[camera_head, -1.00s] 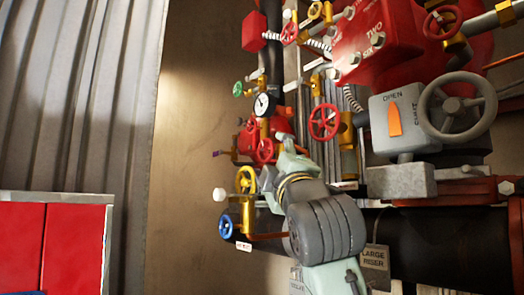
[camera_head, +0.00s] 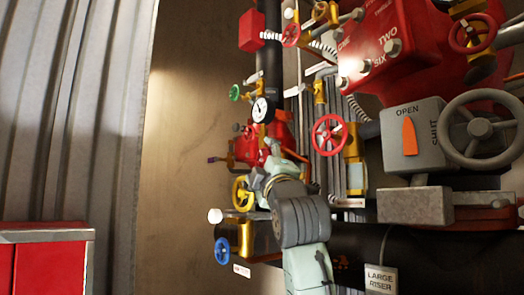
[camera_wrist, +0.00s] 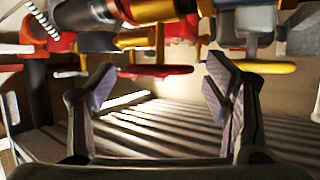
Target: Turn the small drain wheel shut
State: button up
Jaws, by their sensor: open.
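My gripper (camera_wrist: 158,90) is open and empty in the wrist view, its two fingers wide apart. A red wheel (camera_wrist: 155,70) shows edge-on beyond and between the fingertips. A yellow wheel (camera_wrist: 265,67) lies edge-on past the right finger. In the head view, a yellow wheel (camera_head: 238,193) sits just left of my wrist and a small blue wheel (camera_head: 222,251) is below it. I cannot tell which wheel is the drain wheel; no label on one is readable. My fingertips are hidden behind my arm in the head view.
A grey box marked OPEN and SHUT (camera_head: 412,168) with a large grey wheel (camera_head: 482,130) stands right of my arm. Red wheels, a gauge (camera_head: 263,109) and pipes crowd above. A LARGE RISER sign (camera_head: 380,279) hangs lower right. The wall at left is clear.

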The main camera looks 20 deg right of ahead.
jog(key=shift+x, duration=1)
jog(key=c, duration=1.2)
jog(key=shift+f+m+t, duration=0.2)
jog(key=shift+m+t, duration=0.1)
jog(key=shift+r+m+t+h+b, duration=0.2)
jog(key=shift+m+t+h+b, duration=0.2)
jog(key=shift+h, duration=0.1)
jog(key=o, duration=1.2)
jog(key=shift+s, duration=0.15)
